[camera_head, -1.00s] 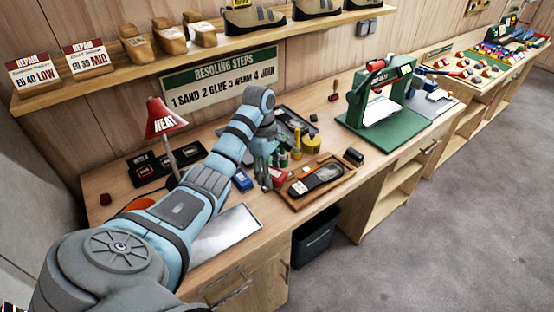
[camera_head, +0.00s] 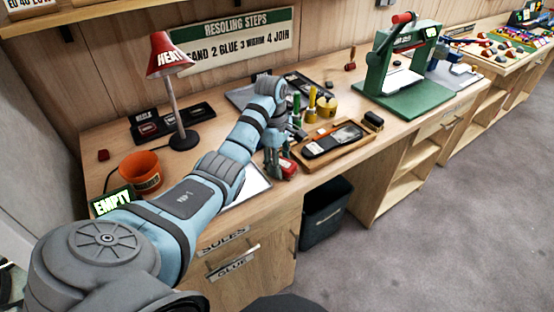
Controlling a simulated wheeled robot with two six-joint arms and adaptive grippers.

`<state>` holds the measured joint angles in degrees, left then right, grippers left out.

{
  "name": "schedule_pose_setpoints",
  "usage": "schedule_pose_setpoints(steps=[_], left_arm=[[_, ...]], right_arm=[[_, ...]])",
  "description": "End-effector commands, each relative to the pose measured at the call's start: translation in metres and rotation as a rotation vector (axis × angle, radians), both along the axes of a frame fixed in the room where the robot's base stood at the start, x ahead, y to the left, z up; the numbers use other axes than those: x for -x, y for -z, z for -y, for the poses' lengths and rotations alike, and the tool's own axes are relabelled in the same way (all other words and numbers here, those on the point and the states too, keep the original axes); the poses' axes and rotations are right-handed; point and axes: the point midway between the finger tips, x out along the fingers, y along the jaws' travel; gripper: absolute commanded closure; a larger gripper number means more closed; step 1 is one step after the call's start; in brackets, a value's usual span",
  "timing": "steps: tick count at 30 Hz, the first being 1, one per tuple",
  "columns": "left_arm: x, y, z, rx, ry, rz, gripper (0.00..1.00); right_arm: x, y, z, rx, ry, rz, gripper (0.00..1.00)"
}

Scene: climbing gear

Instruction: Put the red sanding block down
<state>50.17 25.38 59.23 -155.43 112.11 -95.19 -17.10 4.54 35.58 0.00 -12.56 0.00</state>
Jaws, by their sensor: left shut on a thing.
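My left arm reaches from the lower left across the workbench (camera_head: 345,168). Its left gripper (camera_head: 279,166) points down at the left end of a wooden tray holding a dark sole. The gripper is shut on the red sanding block (camera_head: 288,168), which shows at the fingertips. The block is low, close to the bench top and the tray's left edge. I cannot tell whether its underside touches the bench. My right gripper is not in view.
The wooden tray (camera_head: 311,171) is just right of the gripper. Bottles and a yellow pot (camera_head: 327,107) stand behind. A green press (camera_head: 402,92) stands right.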

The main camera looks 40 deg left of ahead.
Motion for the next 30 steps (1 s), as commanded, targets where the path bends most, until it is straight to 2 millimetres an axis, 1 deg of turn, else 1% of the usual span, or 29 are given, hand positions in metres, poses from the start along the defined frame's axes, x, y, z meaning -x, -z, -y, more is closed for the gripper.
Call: schedule_pose_setpoints(steps=[1, 4, 14, 15, 16, 17, 18, 19, 30], left_arm=[[0.0, -0.002, 0.001, 0.001, 0.001, -0.001, 0.85], [0.0, -0.002, 0.001, 0.001, 0.001, -0.001, 0.85], [0.002, 0.01, 0.001, 0.003, 0.0, -0.006, 0.85], [0.002, 0.012, 0.001, 0.004, 0.0, -0.008, 0.89], [0.002, 0.012, 0.001, 0.004, 0.0, -0.009, 0.88], [0.002, 0.013, 0.001, 0.004, 0.0, -0.01, 0.92], [0.003, 0.013, 0.001, 0.005, 0.0, -0.012, 0.55], [0.003, 0.013, 0.001, 0.005, 0.0, -0.012, 0.51], [0.003, 0.013, 0.001, 0.005, 0.0, -0.012, 0.51]], right_arm=[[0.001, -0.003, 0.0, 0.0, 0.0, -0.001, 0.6], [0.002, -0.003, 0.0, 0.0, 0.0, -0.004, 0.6], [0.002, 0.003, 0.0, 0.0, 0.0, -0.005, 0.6], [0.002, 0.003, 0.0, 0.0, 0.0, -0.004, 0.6], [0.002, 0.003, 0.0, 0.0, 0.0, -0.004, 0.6], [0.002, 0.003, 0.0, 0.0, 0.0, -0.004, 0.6], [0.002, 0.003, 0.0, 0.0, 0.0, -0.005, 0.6], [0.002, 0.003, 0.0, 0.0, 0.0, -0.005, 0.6], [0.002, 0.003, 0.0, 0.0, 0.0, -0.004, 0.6]])
